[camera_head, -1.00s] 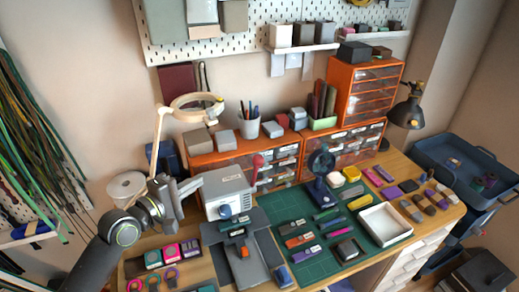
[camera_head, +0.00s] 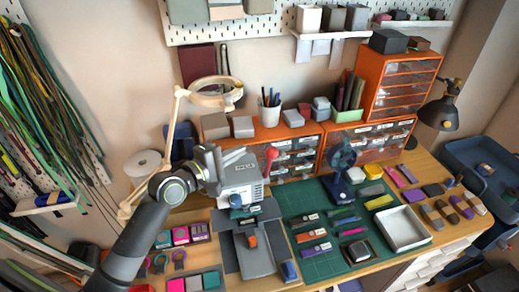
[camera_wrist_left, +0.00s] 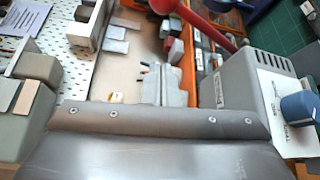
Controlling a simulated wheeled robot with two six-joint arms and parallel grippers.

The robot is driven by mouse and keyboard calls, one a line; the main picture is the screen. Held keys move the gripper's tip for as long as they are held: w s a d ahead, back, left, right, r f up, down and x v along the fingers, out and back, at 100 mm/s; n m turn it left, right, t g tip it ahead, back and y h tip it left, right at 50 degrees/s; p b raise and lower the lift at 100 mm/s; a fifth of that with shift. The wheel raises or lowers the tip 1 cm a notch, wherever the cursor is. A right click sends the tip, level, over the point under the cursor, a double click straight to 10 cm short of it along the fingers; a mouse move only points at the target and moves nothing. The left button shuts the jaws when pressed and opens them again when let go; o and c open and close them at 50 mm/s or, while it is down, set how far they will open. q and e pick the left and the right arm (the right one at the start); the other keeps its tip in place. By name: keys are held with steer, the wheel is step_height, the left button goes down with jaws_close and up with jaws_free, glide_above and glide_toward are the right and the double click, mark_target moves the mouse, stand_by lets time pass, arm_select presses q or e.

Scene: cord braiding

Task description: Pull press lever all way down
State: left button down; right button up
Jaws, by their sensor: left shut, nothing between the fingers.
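The press (camera_head: 243,190) is a pale grey box with a blue knob on its front, standing at the back left of the worktop. Its red lever (camera_head: 271,153) sticks up on the right side with a rounded red end. In the left wrist view the red lever (camera_wrist_left: 205,22) crosses the top, and the press housing (camera_wrist_left: 245,88) is at the right. My left gripper (camera_head: 236,157) is shut and empty, over the press's upper left side, to the left of the lever and apart from it. My right gripper is in neither view.
A ring lamp (camera_head: 215,92) on a jointed arm stands behind my left arm. Orange drawer units (camera_head: 292,155) are behind the press. A pen cup (camera_head: 269,113) is behind.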

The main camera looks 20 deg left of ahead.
mark_target(269, 166)
arm_select(q)
steer(key=w+d+p, duration=0.2)
steer(key=d+p, duration=0.1)
steer(key=d, duration=0.2)
steer(key=shift+w+d, duration=0.25)
steer(key=shift+d, duration=0.05)
steer(key=shift+w, duration=0.1)
